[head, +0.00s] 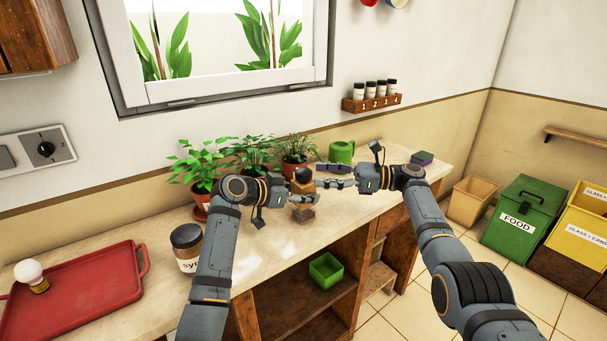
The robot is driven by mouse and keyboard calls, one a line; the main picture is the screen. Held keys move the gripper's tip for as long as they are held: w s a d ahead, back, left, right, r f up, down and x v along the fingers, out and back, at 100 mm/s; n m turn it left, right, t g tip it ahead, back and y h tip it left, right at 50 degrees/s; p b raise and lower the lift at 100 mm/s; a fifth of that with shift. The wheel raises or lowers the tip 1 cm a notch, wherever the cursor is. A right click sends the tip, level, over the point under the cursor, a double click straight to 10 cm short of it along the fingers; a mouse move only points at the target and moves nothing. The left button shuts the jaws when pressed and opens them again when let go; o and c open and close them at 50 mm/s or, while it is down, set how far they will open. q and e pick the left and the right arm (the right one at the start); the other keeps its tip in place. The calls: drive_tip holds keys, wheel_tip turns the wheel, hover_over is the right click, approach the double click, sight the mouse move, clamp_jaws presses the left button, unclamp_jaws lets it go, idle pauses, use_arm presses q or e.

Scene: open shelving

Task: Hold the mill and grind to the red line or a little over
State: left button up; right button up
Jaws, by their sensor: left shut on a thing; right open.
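The mill (303,213) stands upright on the countertop, with a brown wooden body and a dark round knob on top. My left gripper (301,188) is shut on its upper body from the left and hides part of it. My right gripper (322,176) is open just right of the knob, with its fingers pointing left toward it. I cannot tell whether it touches the knob. The red line and any ground contents cannot be made out at this size.
Potted plants (255,152) and a green mug (342,151) stand behind the mill. A labelled jar (187,246) and a red tray (100,292) with a white bulb (28,271) are at left. A green bin (326,270) sits on the shelf below.

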sight(309, 178)
drive_tip(key=a, duration=0.5)
drive_tip(key=shift+w+a, duration=0.25)
drive_tip(key=shift+w, duration=0.05)
drive_tip(key=shift+c, duration=0.4)
drive_tip(key=c, duration=1.1)
drive_tip(key=shift+w+f+t, duration=0.1)
drive_tip(key=shift+f+t, duration=0.1)
drive_tip(key=shift+t, duration=0.3)
drive_tip(key=shift+m+t, duration=0.3)
drive_tip(key=shift+m, duration=0.2)
drive_tip(key=m+t+h, duration=0.1)
drive_tip(key=m+t, duration=0.2)
drive_tip(key=t, duration=0.1)
drive_tip(key=shift+h, duration=0.4)
drive_tip(key=m+t+h, duration=0.1)
drive_tip(key=m+t, duration=0.1)
drive_tip(key=m+t+h, duration=0.2)
drive_tip(key=t, duration=0.1)
drive_tip(key=shift+t+h, duration=0.3)
